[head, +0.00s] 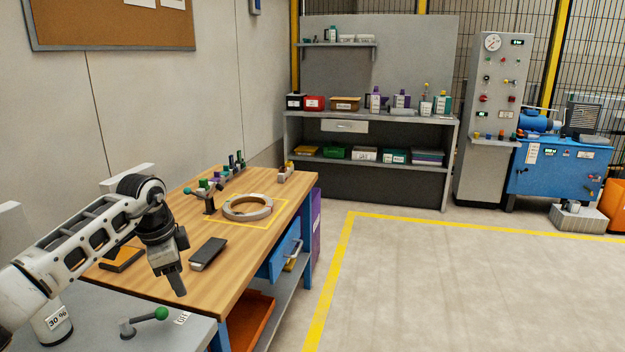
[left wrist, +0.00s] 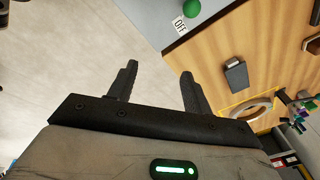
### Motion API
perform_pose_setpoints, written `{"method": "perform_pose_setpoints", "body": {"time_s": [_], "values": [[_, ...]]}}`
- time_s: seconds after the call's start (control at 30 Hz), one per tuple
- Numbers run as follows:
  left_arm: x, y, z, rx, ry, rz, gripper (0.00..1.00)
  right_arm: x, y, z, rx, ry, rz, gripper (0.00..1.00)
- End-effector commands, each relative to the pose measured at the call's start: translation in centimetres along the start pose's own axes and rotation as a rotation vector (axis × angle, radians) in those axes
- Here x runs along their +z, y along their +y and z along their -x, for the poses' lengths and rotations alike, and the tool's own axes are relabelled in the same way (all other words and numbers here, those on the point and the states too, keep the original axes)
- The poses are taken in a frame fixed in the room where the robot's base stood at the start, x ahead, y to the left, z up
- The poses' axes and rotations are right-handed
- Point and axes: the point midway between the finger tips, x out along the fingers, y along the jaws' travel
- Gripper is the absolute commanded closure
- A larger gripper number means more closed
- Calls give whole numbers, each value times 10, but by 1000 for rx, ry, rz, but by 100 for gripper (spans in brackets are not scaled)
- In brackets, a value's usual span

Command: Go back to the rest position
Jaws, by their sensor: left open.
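My left gripper (head: 174,283) hangs in front of the near part of the wooden workbench (head: 255,258) in the head view, pointing down. In the left wrist view my left gripper (left wrist: 158,82) has its two dark fingers apart with nothing between them. A pale coil ring (head: 247,207) lies flat inside a yellow outlined square on the bench, well away from the gripper. The ring also shows in the left wrist view (left wrist: 268,106). A dark flat box (head: 208,253) lies on the bench to the right of the gripper. My right gripper is not in view.
A grey surface with a green-knobbed lever (head: 146,321) is at the near left. Small tools stand at the bench's back. A shelf unit (head: 362,116), grey control cabinet (head: 492,125) and blue machine (head: 557,168) stand behind. The floor (head: 450,285) at right is clear.

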Motion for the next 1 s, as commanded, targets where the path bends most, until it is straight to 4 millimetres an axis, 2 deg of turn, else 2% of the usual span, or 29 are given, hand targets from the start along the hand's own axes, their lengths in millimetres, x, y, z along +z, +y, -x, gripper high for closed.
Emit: {"method": "perform_pose_setpoints", "body": {"time_s": [0.03, 0.1, 0.17, 0.23, 0.33, 0.4, 0.47, 0.57, 0.67, 0.77, 0.83, 0.9, 1.0], "values": [[-22, 23, -22, 47, 89, -90, 50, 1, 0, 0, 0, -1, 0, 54], [-56, 58, -44, 104, 250, -217, 50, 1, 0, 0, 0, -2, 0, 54], [-86, 92, -58, 142, 411, -314, 50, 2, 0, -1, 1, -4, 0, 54], [-118, 134, -67, 173, 620, -404, 50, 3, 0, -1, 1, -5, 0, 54], [-162, 198, -62, 170, 982, -459, 50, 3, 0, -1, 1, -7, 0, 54], [-182, 230, -46, 110, 1231, -413, 50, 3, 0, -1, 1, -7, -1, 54], [-188, 245, -32, 28, 1400, -317, 50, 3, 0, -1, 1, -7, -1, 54], [-178, 251, -19, -143, 1560, -73, 50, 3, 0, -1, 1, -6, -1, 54], [-147, 248, -26, -306, 1549, 220, 50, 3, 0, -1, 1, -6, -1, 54], [-100, 254, -54, -406, 1388, 492, 50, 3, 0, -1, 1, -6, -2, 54], [-65, 268, -79, -422, 1228, 634, 50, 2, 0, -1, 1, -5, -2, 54], [-34, 290, -100, -398, 1073, 726, 50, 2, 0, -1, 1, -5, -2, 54], [-3, 320, -120, -338, 908, 790, 50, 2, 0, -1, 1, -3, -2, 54]]}}
